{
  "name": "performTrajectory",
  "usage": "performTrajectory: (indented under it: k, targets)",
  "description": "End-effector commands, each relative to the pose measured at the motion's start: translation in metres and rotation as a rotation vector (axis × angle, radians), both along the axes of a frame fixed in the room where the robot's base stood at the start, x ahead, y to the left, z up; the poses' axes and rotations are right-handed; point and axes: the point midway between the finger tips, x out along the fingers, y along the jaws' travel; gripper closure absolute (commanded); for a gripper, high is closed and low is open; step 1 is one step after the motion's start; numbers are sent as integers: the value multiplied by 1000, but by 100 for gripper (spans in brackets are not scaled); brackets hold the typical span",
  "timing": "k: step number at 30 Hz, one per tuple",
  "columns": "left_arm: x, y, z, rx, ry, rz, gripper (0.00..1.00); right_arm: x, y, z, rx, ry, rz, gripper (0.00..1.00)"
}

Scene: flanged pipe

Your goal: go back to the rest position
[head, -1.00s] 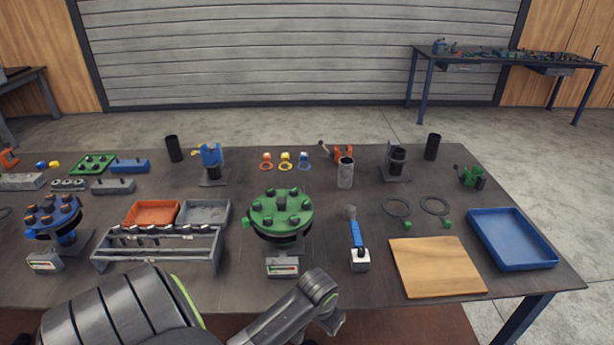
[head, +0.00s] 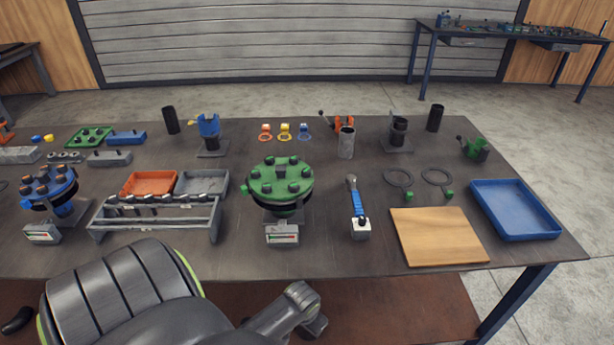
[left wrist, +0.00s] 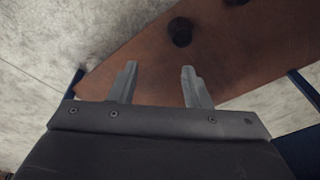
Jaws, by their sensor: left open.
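My left gripper (left wrist: 156,85) shows in the left wrist view with its two fingers apart and nothing between them. Beyond the fingers is a brown lower shelf (left wrist: 240,50) with a dark round object (left wrist: 180,31) on it. In the head view my left arm comes in at the bottom, below the table's front edge; its gripper is hidden there. The green flanged pipe (head: 280,188) stands on the table with several bolts around its top. My right gripper shows in neither view.
The table (head: 330,265) holds a bolt rack (head: 155,228), a blue-handled tool (head: 357,205), a wooden board (head: 437,238) and a blue tray (head: 515,212). A blue flange (head: 48,188) stands at the left. The brown shelf (head: 400,310) runs under the table front.

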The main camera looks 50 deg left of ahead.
Motion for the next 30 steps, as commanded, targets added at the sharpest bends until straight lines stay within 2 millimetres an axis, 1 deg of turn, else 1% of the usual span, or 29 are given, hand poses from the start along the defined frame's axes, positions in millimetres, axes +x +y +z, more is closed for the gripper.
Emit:
performTrajectory:
  k: [15, 17, 18, 20, 23, 24, 26, 27, 29, 30]
  targets:
    - [0, 0, 0, 0, 0, 0, 57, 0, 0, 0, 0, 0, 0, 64]
    - [-1, 0, -3, 0, 1, 1, 57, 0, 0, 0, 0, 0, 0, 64]
    - [-4, 1, -8, 0, 4, 1, 57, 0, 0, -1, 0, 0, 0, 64]
    - [-10, 1, -21, 1, 9, 3, 57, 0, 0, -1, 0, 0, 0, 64]
    - [-28, 3, -56, 5, 22, 5, 57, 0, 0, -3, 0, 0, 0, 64]
    - [-39, 3, -73, 6, 26, 5, 57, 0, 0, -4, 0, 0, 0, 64]
    - [-58, 3, -99, 8, 33, 0, 57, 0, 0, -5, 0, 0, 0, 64]
    - [-72, 3, -116, 11, 38, -3, 57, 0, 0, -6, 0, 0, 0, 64]
    - [-95, 2, -140, 14, 45, -9, 57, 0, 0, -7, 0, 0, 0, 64]
    - [-111, 0, -155, 16, 51, -14, 57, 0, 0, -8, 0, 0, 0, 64]
